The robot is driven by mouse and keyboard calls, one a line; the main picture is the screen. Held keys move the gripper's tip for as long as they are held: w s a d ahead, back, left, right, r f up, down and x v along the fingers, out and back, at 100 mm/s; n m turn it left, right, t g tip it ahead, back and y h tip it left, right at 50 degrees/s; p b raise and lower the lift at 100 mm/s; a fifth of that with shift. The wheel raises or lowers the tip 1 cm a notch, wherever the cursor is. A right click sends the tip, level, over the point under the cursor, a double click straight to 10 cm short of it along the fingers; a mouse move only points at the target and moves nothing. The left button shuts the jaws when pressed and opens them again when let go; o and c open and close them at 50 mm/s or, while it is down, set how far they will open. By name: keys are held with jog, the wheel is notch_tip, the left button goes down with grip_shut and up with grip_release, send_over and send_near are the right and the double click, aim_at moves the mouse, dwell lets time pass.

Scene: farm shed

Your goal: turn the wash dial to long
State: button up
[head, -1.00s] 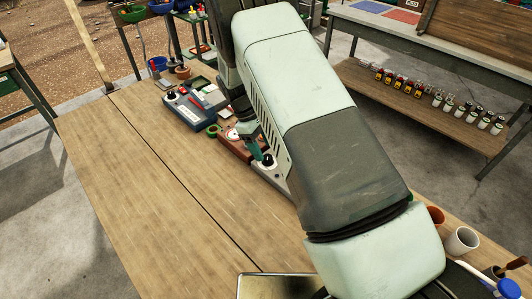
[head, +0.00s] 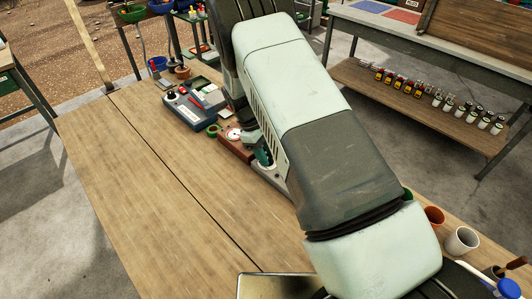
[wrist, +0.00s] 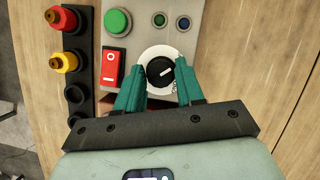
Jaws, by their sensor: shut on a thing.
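The wash dial (wrist: 160,71) is a black knob with a white pointer line on a round white plate (wrist: 151,53). It sits on a grey panel (wrist: 139,12). My gripper (wrist: 160,72) has its two teal fingers on either side of the knob, shut on it. The pointer line slants towards the upper right in the wrist view. Small marks show at the plate's right edge, but I cannot read them. In the head view my gripper (head: 264,157) is down at the grey panel (head: 272,179), and the fingers and arm largely hide the knob.
A green button (wrist: 117,22), a red switch (wrist: 110,68) and two small indicators sit near the dial. A black strip with red and yellow knobs (wrist: 64,62) lies left. A blue box (head: 190,112) stands farther back. The table's left side (head: 150,180) is clear.

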jog(key=m+g+y, duration=0.1)
jog(key=m, duration=0.2)
jog(key=shift+w+d+m, duration=0.1)
jog(key=shift+m, duration=0.3)
jog(key=m+y, duration=0.1)
jog(key=m, duration=0.2)
jog(key=shift+m+g, duration=0.4)
jog(key=m, duration=0.1)
jog(key=m+y, duration=0.1)
jog(key=m, duration=0.1)
jog(key=shift+w+d+m+y, duration=0.1)
jog(key=shift+d+m+y, duration=0.1)
jog(key=shift+m+y, duration=0.9)
jog(key=shift+m, duration=1.5)
jog(key=o, duration=1)
jog(key=v, duration=1.1)
jog(key=shift+d, duration=0.2)
